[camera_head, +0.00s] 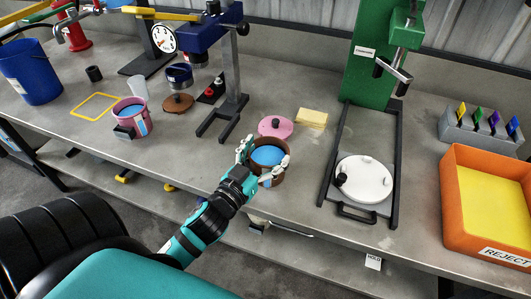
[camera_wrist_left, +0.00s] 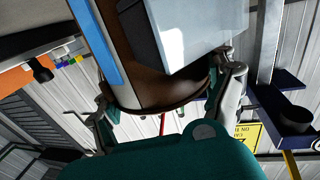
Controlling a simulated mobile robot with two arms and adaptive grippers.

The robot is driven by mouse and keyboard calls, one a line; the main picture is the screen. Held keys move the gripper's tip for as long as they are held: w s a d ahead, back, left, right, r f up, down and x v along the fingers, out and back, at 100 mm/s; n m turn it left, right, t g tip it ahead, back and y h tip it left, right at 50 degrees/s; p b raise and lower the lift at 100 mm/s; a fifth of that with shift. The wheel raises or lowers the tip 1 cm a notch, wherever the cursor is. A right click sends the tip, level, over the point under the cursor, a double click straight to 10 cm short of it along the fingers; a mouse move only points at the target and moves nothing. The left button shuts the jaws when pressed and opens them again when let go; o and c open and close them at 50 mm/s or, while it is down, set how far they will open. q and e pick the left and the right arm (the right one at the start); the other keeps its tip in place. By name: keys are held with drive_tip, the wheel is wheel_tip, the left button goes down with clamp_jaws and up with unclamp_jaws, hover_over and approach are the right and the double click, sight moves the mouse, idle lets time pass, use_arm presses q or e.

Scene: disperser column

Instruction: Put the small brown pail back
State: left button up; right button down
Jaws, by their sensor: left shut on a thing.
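The small brown pail (camera_head: 284,176), with blue contents (camera_head: 267,155), is near the front edge of the bench. My left gripper (camera_head: 264,160) is shut around it, one finger on each side. In the left wrist view the brown pail (camera_wrist_left: 152,92) fills the space between the fingers, with a blue stripe and a pale grey block on its side. I cannot tell whether its base touches the bench. A yellow square outline (camera_head: 93,94) on the bench at the left is empty. My right gripper is not in view.
A pink lid (camera_head: 276,126) and yellow pad (camera_head: 312,117) lie behind the held pail. Right are a green press (camera_head: 370,70) and orange reject bin (camera_head: 470,236).

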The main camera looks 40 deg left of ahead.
use_arm(q)
drive_tip(key=o, duration=1.4)
drive_tip(key=shift+o, duration=0.9)
drive_tip(key=s+b, duration=0.1)
drive_tip(key=s, duration=1.1)
drive_tip(key=shift+d+b, duration=0.25)
drive_tip(key=shift+b, duration=0.15)
